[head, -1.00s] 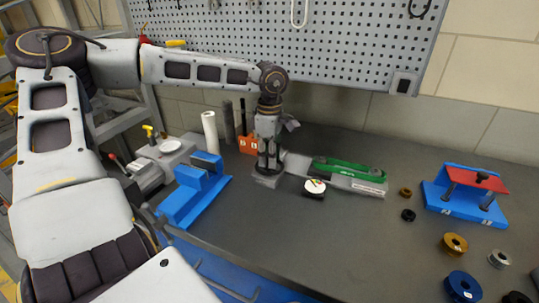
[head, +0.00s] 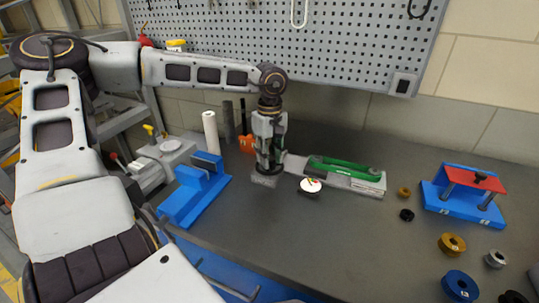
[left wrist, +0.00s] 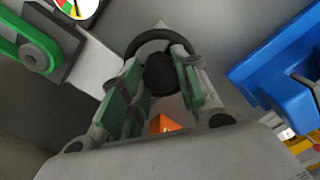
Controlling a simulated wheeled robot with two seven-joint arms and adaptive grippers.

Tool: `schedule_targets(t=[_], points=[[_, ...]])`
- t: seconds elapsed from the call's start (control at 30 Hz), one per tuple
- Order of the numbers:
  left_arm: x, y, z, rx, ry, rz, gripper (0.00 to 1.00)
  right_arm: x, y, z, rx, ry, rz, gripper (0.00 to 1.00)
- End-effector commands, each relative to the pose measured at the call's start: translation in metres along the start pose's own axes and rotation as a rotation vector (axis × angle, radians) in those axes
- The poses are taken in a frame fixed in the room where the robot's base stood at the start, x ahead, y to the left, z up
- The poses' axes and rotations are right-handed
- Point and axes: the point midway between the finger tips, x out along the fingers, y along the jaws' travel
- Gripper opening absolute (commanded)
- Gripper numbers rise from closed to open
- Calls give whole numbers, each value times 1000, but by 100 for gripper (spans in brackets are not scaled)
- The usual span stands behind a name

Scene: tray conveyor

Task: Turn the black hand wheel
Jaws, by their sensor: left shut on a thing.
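The black hand wheel (left wrist: 160,72) shows in the left wrist view, with a dark rim and a round hub. My left gripper (left wrist: 160,60) has its two green-padded fingers on either side of the wheel, shut on it. In the head view my left gripper (head: 268,168) points down over the grey base block (head: 265,180) and hides the wheel. A grey bar with a green belt part (head: 340,168) runs right from there. A white dial gauge (head: 311,185) with coloured sectors is in front of the bar. My right gripper is not in view.
A blue fixture (head: 195,190) stands left of the gripper. An orange box (head: 246,144) and a white roll (head: 210,132) stand behind. Several rings and a blue-and-red stand (head: 465,195) are at the right. The bench front middle is clear.

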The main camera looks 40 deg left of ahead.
Motion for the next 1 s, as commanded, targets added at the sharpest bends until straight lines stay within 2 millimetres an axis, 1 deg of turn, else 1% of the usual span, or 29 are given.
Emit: schedule_targets(t=[0.23,0.6,0.63,0.7,0.8,1.0], points=[[-2,1,-1,47,3,5,7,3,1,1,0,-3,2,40],[-2,1,-1,50,3,5,7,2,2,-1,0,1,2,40],[-2,1,-1,50,3,5,34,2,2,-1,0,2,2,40],[-2,1,-1,50,2,5,43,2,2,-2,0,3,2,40],[-1,1,-1,50,2,3,54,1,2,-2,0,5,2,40],[-1,0,0,50,1,2,54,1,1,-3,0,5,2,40]])
